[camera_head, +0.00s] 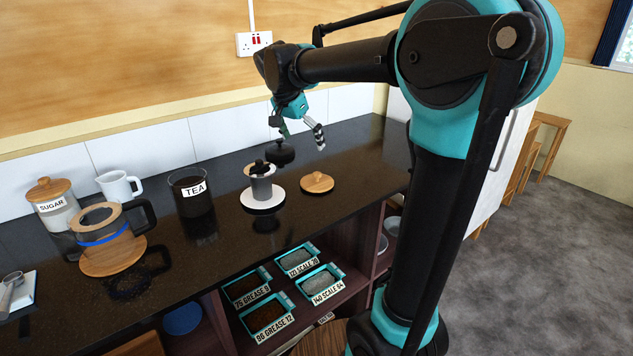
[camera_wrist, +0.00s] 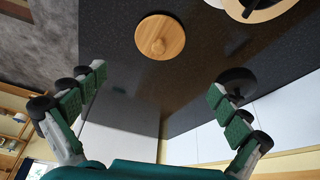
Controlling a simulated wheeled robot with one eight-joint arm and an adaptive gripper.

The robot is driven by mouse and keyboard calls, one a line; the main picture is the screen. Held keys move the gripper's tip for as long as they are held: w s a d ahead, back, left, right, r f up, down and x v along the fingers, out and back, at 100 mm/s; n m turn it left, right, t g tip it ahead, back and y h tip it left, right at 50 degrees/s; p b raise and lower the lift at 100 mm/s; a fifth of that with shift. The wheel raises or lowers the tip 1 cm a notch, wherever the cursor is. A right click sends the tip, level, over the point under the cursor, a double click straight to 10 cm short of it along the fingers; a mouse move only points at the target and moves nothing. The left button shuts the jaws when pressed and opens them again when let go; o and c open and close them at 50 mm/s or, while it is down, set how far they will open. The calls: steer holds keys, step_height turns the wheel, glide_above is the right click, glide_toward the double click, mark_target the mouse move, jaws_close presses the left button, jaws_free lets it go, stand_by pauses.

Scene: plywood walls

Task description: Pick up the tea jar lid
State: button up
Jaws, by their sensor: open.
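The tea jar lid (camera_head: 317,182) is a round wooden disc with a small knob, lying flat on the dark counter. The dark jar labelled TEA (camera_head: 190,192) stands to its left with no lid on it. My gripper (camera_head: 301,147) is open and empty, above the counter behind the lid in the head view. In the wrist view the lid (camera_wrist: 160,37) shows whole at the top, beyond the gap between my spread fingers (camera_wrist: 162,78). Nothing touches the lid.
A grey canister (camera_head: 262,188) on a white round base (camera_head: 263,200) stands close left of the lid. Labelled trays (camera_head: 298,259) sit on shelves below. The counter right of the lid is clear.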

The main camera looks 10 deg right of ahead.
glide_toward(316, 174)
steer(key=x, duration=0.5)
steer(key=shift+w+a+f, duration=0.1)
steer(key=shift+w+f, duration=0.05)
steer(key=shift+f, duration=0.05)
steer(key=shift+x, duration=2.8)
steer(key=shift+c, duration=0.2)
steer(key=c, duration=1.1)
